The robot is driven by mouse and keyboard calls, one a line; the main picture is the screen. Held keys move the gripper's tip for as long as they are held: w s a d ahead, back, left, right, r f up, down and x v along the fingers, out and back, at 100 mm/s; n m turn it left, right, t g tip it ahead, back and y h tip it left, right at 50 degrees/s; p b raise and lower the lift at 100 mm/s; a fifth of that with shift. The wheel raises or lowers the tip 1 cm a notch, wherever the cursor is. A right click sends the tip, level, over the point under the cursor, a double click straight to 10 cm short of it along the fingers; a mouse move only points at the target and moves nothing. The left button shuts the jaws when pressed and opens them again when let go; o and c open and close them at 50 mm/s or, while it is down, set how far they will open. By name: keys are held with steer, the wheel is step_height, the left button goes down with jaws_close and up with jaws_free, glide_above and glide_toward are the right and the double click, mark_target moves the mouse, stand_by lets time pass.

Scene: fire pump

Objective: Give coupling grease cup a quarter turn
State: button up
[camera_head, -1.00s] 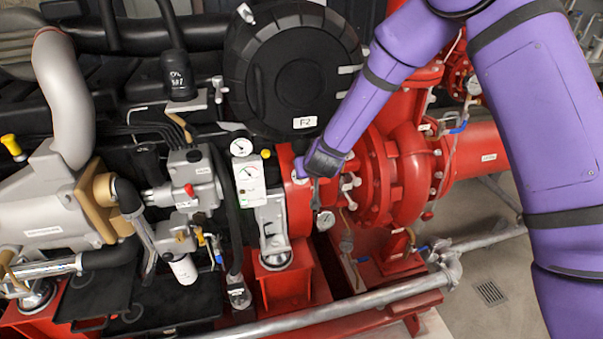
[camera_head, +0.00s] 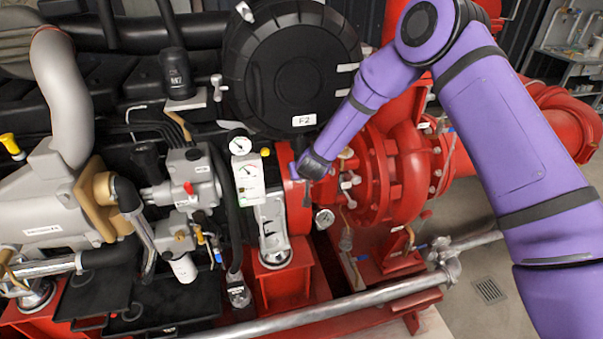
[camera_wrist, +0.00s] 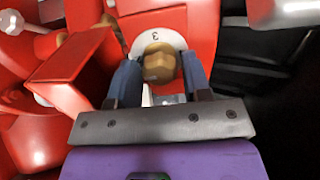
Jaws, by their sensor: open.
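The coupling grease cup appears to be the brass, faceted cap (camera_wrist: 159,64) in the wrist view, in front of a white round plate (camera_wrist: 158,40) marked 3 on a red housing. My gripper (camera_wrist: 160,78) is open, with one dark blue finger on each side of the cap. I cannot tell whether the fingers touch it. In the head view my gripper (camera_head: 302,178) is at the red coupling housing (camera_head: 298,212), below the black F-2 cover. The cup is hidden there behind my gripper.
The round black F-2 cover (camera_head: 290,70) is just above my gripper. A gauge panel (camera_head: 248,178) stands close to its left. A pressure gauge (camera_head: 324,219) hangs just below right, and the red pump body (camera_head: 400,170) lies to the right.

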steer(key=c, duration=0.6)
steer(key=shift+c, duration=0.2)
steer(key=shift+m, duration=0.4)
steer(key=m, duration=0.3)
steer(key=shift+m, duration=0.3)
steer(key=m, duration=0.4)
steer(key=shift+d+f+m, duration=0.1)
steer(key=shift+m, duration=0.2)
steer(key=m, duration=0.4)
steer(key=shift+y, duration=0.3)
steer(key=m, duration=0.4)
steer(key=shift+s, duration=0.1)
steer(key=shift+m, duration=0.4)
